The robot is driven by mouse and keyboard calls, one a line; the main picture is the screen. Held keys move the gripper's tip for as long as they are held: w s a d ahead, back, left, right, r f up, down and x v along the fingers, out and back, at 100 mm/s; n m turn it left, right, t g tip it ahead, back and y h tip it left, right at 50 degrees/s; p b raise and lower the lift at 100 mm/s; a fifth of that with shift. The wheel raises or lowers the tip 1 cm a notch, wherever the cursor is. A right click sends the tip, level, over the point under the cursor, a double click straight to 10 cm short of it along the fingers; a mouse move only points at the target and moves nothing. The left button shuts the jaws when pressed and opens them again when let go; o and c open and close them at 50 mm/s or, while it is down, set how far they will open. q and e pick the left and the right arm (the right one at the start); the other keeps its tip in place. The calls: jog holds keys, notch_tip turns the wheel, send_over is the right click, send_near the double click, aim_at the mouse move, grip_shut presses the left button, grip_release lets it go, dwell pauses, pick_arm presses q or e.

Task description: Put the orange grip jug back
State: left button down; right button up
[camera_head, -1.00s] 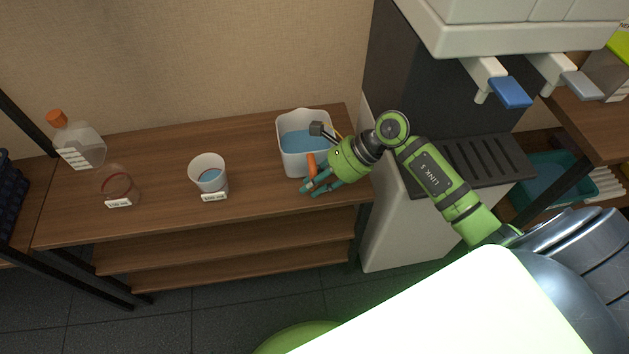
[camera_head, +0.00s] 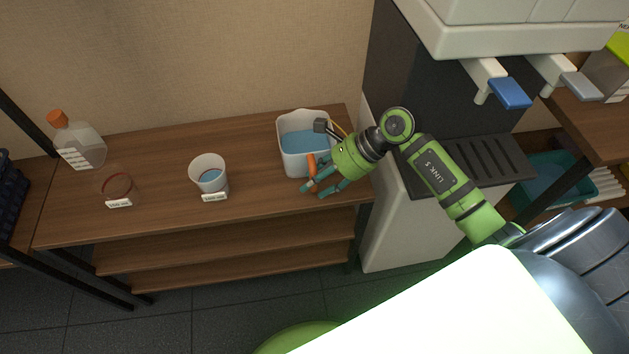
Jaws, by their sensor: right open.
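The jug (camera_head: 291,159) is a white square vessel with an orange grip (camera_head: 311,165) and blue liquid inside. It stands upright on the right end of the wooden shelf top. My right gripper (camera_head: 313,188) is open at the jug's front right, with its teal fingers close to the orange grip. I cannot tell whether a finger touches the grip. The gripper body hides the jug's right side. My left gripper is not in view.
A dispenser with a blue lever (camera_head: 510,92) stands at the right. The shelf between cup and jug is clear.

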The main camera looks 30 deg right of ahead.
jog(key=v, duration=0.6)
jog(key=shift+d+r, duration=0.15)
